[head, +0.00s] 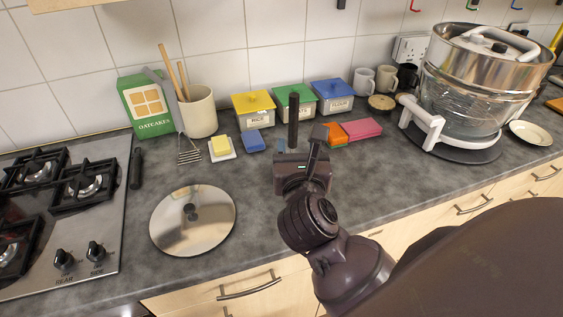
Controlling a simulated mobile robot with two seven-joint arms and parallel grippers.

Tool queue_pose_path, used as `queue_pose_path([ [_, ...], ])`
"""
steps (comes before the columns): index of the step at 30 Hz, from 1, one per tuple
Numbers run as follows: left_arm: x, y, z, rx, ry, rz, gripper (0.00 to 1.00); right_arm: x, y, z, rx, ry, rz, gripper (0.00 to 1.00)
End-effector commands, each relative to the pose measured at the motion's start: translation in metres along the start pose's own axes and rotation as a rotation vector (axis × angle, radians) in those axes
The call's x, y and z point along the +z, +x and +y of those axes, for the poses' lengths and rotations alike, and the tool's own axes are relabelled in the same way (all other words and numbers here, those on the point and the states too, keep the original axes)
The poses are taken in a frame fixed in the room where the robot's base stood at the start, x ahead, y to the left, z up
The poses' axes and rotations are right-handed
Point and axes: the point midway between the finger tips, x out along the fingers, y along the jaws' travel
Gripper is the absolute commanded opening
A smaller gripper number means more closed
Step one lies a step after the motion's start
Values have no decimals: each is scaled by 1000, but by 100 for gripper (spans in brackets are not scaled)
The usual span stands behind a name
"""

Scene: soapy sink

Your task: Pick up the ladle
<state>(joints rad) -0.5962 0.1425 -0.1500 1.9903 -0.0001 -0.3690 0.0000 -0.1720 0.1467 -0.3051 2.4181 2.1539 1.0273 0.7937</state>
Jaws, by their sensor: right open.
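I cannot pick out a ladle with certainty. My right gripper (305,138) is open over the middle of the worktop, in front of the colored tubs. I see nothing held between its fingers, though its body hides part of the counter. A cream crock (199,112) at the back left holds wooden-handled utensils, and a grey slotted utensil (188,151) leans at its front. My left gripper is not in view.
A round shiny disc (190,222) lies on the worktop at front left, beside the gas hob (65,205). A large steel-and-glass pot (463,98) stands at right.

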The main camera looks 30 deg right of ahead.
Motion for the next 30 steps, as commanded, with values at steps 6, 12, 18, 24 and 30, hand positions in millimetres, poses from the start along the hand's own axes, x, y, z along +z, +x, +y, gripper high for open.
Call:
queue_pose_path([
  [6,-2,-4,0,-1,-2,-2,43,2,25,0,0,9,-7,52],
  [12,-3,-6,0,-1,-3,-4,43,2,50,0,0,7,-7,52],
  [18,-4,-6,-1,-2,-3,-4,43,2,61,1,1,7,-7,52],
  [24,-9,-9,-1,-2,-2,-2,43,2,87,2,0,5,-8,52],
  [30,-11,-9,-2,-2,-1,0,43,0,106,3,1,6,-6,52],
])
